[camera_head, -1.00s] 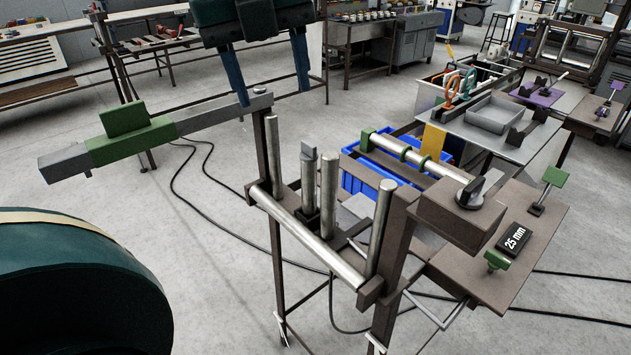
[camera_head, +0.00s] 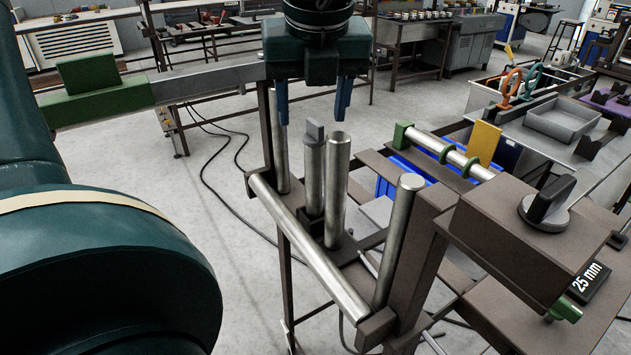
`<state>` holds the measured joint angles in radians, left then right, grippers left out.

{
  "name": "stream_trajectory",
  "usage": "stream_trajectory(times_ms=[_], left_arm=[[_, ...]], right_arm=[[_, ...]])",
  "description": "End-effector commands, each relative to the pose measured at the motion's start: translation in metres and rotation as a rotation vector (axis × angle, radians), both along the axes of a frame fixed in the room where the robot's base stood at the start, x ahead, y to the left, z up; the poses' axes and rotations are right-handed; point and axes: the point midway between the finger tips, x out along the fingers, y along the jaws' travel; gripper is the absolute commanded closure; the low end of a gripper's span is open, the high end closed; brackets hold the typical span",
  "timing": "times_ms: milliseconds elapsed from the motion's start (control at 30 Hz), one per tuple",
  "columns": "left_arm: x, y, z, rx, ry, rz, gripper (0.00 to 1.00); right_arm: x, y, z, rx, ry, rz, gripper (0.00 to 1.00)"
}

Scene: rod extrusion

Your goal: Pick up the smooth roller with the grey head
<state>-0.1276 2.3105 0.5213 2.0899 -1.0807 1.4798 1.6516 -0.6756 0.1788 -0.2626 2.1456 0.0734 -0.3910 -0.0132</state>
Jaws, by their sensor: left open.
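The smooth roller with the grey head (camera_head: 314,180) stands upright in the rack in the middle of the view. Its flat grey head (camera_head: 314,131) points up, and its lower end sits in a dark holder. My left gripper (camera_head: 313,117) is open and empty, with its blue fingers pointing down. In the picture one fingertip is to each side of the grey head and slightly above it; I cannot tell the exact depth gap. My right gripper is not in view.
A hollow-topped metal tube (camera_head: 337,185) stands close to the roller's right. A steel post (camera_head: 398,240) stands further right, another (camera_head: 281,150) behind left. A horizontal steel bar (camera_head: 310,245) runs in front. A brown box with a knob (camera_head: 545,225) is at right.

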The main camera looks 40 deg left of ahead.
Motion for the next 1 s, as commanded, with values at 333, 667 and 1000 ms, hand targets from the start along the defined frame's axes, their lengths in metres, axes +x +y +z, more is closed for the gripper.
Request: stream_trajectory(times_ms=[333,667,1000], left_arm=[[0.010,0.007,-0.031,-0.002,0.007,-0.002,0.44],[0.018,0.014,-0.061,-0.002,-0.001,-0.001,0.44],[0.018,0.014,-0.061,-0.001,-0.001,-0.001,0.58]], right_arm=[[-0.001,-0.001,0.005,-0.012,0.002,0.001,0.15],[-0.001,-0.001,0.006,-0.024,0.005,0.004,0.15],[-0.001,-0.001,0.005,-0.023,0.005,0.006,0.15]])
